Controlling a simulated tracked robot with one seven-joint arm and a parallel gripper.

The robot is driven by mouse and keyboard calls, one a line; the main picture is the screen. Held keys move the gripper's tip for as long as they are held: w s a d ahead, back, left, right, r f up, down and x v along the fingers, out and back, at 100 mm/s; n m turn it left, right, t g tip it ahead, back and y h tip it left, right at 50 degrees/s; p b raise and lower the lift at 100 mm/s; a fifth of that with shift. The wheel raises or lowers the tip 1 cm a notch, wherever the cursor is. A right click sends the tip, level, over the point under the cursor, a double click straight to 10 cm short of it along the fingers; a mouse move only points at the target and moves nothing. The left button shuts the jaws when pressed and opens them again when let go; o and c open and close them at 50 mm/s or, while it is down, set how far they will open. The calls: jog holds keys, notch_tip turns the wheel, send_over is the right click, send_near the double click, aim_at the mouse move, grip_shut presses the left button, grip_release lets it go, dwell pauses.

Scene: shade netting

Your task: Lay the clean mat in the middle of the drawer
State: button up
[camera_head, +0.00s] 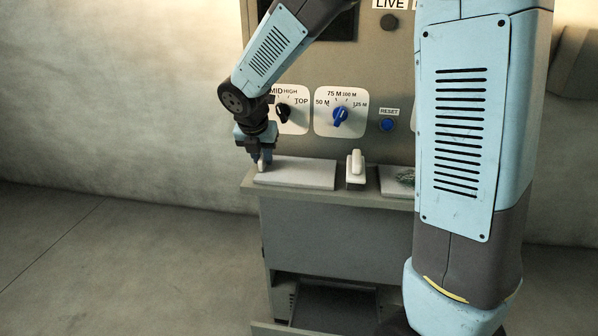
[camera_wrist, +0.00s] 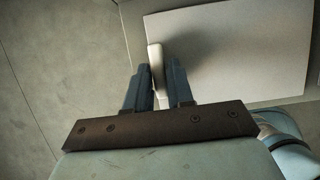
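The clean mat (camera_head: 300,175), a plain pale slab, lies flat on the cabinet's ledge. It fills much of the wrist view (camera_wrist: 240,55). A white upright tab (camera_wrist: 156,62) stands at its left end. My gripper (camera_head: 262,160) points down at that end, its two fingers (camera_wrist: 160,82) on either side of the tab, seemingly closed against it. A second mat (camera_head: 402,181) with dark marks lies farther right on the ledge, partly hidden by my arm. The drawer (camera_head: 338,303) is low in the cabinet and appears open; my arm hides its right part.
A cream block with an upright grip (camera_head: 356,170) stands between the mats. Dials (camera_head: 340,115) and a blue reset button (camera_head: 388,125) are on the panel behind the ledge. The floor left of the cabinet (camera_head: 130,260) is clear.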

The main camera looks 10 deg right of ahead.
grip_shut()
